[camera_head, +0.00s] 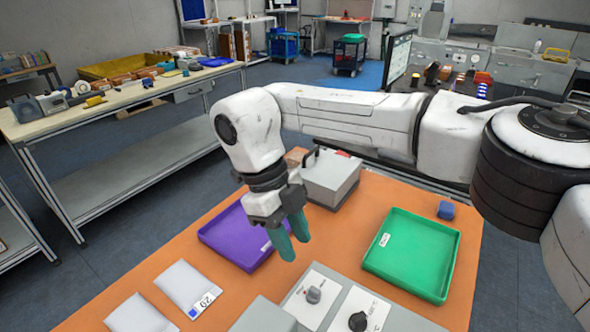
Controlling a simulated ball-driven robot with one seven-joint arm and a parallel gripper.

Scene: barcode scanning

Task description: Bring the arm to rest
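My arm reaches in from the right across the upper part of the head view and bends down at the wrist. My gripper (294,247) hangs with its two teal fingers pointing down, in front of the right part of the purple tray (215,239). The fingers appear close side by side, and their gap is unclear from this angle. I see nothing held between them. The orange table (335,235) lies below. The wrist and fingers hide part of the purple tray.
A green tray (385,272) lies right of the gripper, with a blue block (446,210) beyond it. A grey box (333,180) stands behind the gripper. Panels with knobs, one grey (314,295) and one black (357,321), are in front. White packages (186,285) lie at left.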

